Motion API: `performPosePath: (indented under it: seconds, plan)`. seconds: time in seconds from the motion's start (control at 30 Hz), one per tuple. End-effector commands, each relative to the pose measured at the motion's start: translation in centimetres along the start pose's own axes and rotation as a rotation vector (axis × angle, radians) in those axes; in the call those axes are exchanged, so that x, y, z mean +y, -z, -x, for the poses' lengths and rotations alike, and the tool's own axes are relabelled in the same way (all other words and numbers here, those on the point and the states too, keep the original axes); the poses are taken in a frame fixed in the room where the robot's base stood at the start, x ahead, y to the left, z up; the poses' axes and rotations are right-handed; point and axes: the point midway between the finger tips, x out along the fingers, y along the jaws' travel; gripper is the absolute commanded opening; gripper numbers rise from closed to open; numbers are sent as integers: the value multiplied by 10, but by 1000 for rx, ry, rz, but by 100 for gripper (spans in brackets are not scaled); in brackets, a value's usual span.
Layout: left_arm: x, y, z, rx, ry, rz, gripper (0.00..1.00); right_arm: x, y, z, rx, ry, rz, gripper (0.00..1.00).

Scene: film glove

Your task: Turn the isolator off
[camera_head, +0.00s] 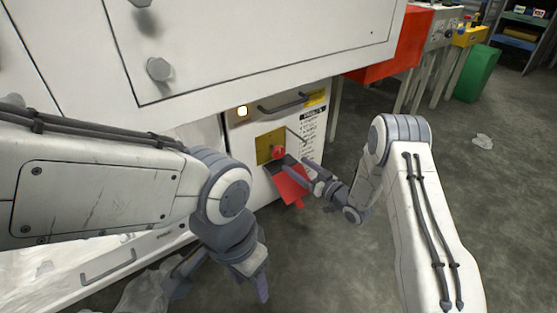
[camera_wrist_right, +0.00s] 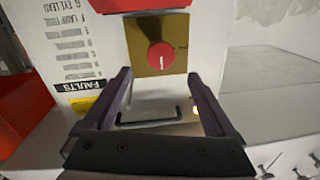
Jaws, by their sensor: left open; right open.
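The isolator is a round red knob (camera_head: 279,153) on a brass-yellow plate (camera_head: 264,147) on the white cabinet front. In the right wrist view the knob (camera_wrist_right: 160,57) shows a short white mark, and the plate (camera_wrist_right: 178,28) surrounds it. My right gripper (camera_head: 297,166) is open and in front of the panel near the knob. In the right wrist view its fingers (camera_wrist_right: 160,78) are apart and empty, with the knob just past the tips, between their lines. My left gripper (camera_head: 257,280) is low, away from the knob; its fingertips are only partly clear.
A red flap (camera_head: 290,188) hangs out below the plate. A lit lamp (camera_head: 242,111) and a dark handle (camera_head: 282,103) are above it. The cabinet's larger upper body (camera_head: 250,45) overhangs this panel. Open floor (camera_head: 490,200) lies to the right.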

Motion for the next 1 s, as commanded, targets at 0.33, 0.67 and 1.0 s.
performPosePath:
  seconds: [0.33, 0.67, 1.0]
  plan:
    - [-2, -2, -33, 0, 0, 0, 50, -1, -4, -61, 1, 3, 4, 91]
    - [-4, -3, -48, 0, 0, 0, 50, -1, 0, -98, 0, 1, 2, 91]
    - [-4, -3, -48, 0, 0, 0, 50, -1, 1, -100, -2, -1, 1, 75]
